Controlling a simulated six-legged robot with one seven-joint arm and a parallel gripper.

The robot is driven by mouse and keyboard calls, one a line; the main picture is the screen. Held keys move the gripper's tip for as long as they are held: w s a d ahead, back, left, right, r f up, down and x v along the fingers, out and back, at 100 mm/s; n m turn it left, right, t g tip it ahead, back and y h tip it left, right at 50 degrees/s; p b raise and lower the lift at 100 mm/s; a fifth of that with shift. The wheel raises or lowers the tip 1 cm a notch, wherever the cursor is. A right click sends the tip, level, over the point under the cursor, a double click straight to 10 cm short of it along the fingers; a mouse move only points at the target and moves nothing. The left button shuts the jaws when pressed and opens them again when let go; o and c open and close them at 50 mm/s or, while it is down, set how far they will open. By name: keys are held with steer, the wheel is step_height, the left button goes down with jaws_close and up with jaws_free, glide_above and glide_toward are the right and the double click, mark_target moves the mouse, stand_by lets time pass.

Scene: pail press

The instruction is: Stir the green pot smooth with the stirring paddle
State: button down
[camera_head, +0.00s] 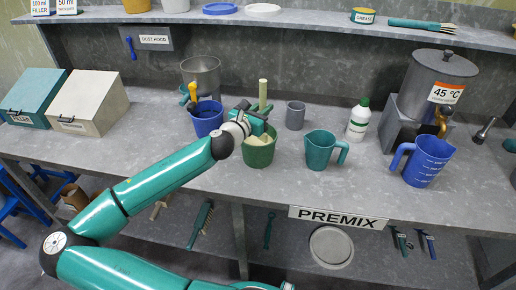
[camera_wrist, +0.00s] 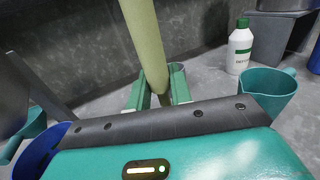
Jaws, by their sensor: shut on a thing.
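The green pot (camera_head: 259,157) stands on the grey bench near the middle, with some pale content showing inside its rim. The stirring paddle (camera_head: 263,90) is a pale yellow-green stick, standing nearly upright above the pot. My gripper (camera_head: 262,110) is over the pot and shut on the paddle's handle. In the wrist view the paddle (camera_wrist: 146,40) runs down between the two green fingers of my gripper (camera_wrist: 158,92). The paddle's lower end is hidden by my gripper and the pot wall. The pot is hidden in the wrist view.
A blue pail (camera_head: 207,121) stands close left of the pot, under a steel hopper (camera_head: 201,72). A teal jug (camera_head: 320,152) stands close right, with a grey cup (camera_head: 295,115) and white bottle (camera_head: 358,121) behind. A blue jug (camera_head: 428,163) is farther right.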

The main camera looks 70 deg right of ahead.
steer(key=shift+r, duration=5.4)
